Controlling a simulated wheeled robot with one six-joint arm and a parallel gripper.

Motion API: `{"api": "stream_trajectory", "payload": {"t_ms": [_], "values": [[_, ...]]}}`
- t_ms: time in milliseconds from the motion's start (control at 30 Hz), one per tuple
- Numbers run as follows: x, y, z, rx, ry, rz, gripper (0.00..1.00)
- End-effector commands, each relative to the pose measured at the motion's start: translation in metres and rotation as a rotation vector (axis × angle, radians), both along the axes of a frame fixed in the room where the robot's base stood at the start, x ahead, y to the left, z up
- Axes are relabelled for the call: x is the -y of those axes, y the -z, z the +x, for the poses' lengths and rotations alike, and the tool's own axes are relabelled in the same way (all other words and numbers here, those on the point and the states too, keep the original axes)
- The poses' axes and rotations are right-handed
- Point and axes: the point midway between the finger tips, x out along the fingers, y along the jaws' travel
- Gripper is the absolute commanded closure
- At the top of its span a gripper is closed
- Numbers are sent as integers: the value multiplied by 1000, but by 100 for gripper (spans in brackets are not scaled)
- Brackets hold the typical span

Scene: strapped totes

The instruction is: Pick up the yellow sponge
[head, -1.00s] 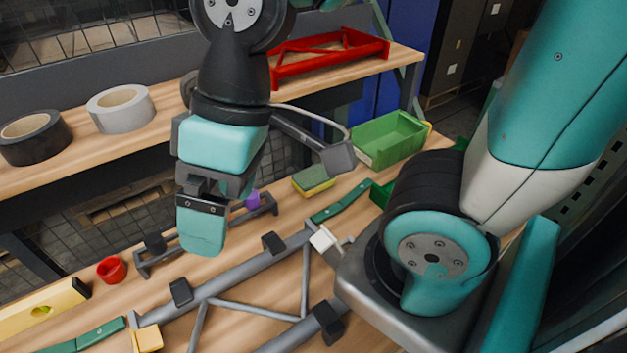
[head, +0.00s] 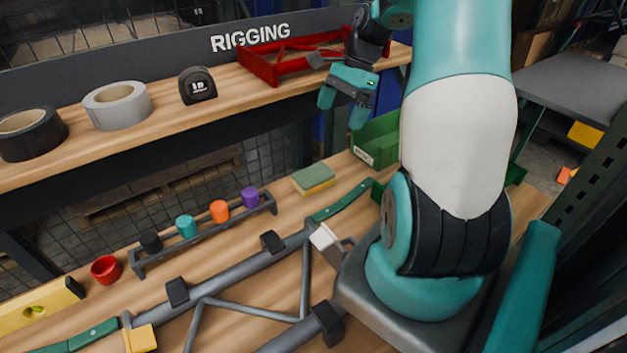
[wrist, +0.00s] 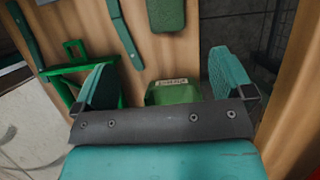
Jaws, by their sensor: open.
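The yellow sponge (head: 318,188) lies flat on the wooden bench, with a green top layer and its yellow side showing below. In the wrist view a dark green pad at the top edge looks like the sponge's top (wrist: 165,14), partly cut off by the frame. My gripper (head: 344,107) is open and empty, above and to the right of the sponge in the head view, near the green bin. In the wrist view its fingers (wrist: 166,80) are spread wide, with the green bin (wrist: 172,93) beyond and between them; the sponge lies farther off, outside the jaws.
The green bin (head: 368,152) stands right of the sponge. A rack (head: 205,236) of coloured pieces stands to the left. The shelf above holds tape rolls (head: 118,106), a tape measure (head: 198,86) and a red frame (head: 283,62).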

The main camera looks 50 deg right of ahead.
Motion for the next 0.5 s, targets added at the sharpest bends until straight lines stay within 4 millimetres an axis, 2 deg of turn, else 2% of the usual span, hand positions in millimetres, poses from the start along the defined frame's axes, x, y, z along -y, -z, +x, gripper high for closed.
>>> {"api": "stream_trajectory", "payload": {"t_ms": [67,167,500], "values": [[3,8,-2,-9,27,5,1],[-4,23,0,-11,26,8,1],[-33,92,8,-10,22,7,1]]}}
